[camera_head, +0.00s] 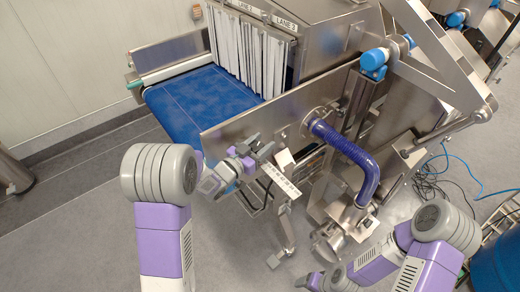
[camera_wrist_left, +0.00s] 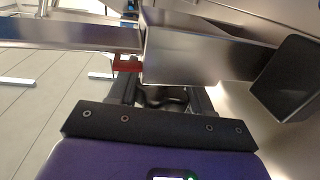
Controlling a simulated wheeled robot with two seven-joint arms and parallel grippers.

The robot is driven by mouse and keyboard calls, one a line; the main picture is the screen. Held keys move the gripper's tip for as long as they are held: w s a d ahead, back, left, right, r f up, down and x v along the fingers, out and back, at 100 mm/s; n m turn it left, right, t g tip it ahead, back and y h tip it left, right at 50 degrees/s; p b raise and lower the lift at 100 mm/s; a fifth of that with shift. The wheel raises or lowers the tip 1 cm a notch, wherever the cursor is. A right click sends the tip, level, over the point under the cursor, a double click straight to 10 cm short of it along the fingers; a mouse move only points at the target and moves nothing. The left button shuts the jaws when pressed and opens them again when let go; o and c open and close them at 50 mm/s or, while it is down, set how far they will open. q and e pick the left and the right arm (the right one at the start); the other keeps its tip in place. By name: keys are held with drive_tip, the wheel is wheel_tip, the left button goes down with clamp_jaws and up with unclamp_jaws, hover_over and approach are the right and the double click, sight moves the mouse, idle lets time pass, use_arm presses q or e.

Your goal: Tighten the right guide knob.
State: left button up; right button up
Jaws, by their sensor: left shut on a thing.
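My left gripper (camera_head: 262,148) is at the near side of the conveyor's metal side plate (camera_head: 270,110), its grey fingers against the plate's lower part. In the left wrist view, its dark fingers (camera_wrist_left: 155,96) close around a small dark thing below the metal edge. This looks like the right guide knob (camera_wrist_left: 165,98); most of it is hidden by the fingers, and I cannot make out its shape. In the head view the fingers cover it. My right gripper (camera_head: 318,281) is low at the bottom of the head view, away from the conveyor, and its jaw opening is unclear.
The blue belt (camera_head: 205,103) runs under white strip curtains (camera_head: 248,55). A blue hose (camera_head: 345,148) and a white label (camera_head: 282,181) are right of my left gripper. A red part (camera_wrist_left: 126,66) is close to its fingers. Cables (camera_head: 435,175) lie on the floor at right.

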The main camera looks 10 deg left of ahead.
use_arm(q)
drive_tip(key=shift+s+d+r+m+g+h+b, duration=0.1)
drive_tip(key=shift+m+g+h+b, duration=0.5)
drive_tip(key=shift+m+g+h, duration=0.65)
drive_tip(key=shift+h, duration=0.45)
drive_tip(key=o, duration=1)
drive_tip(key=shift+c, duration=0.2)
drive_tip(key=shift+d, duration=0.1)
drive_tip(key=v, duration=0.7)
drive_tip(key=shift+s, duration=0.25)
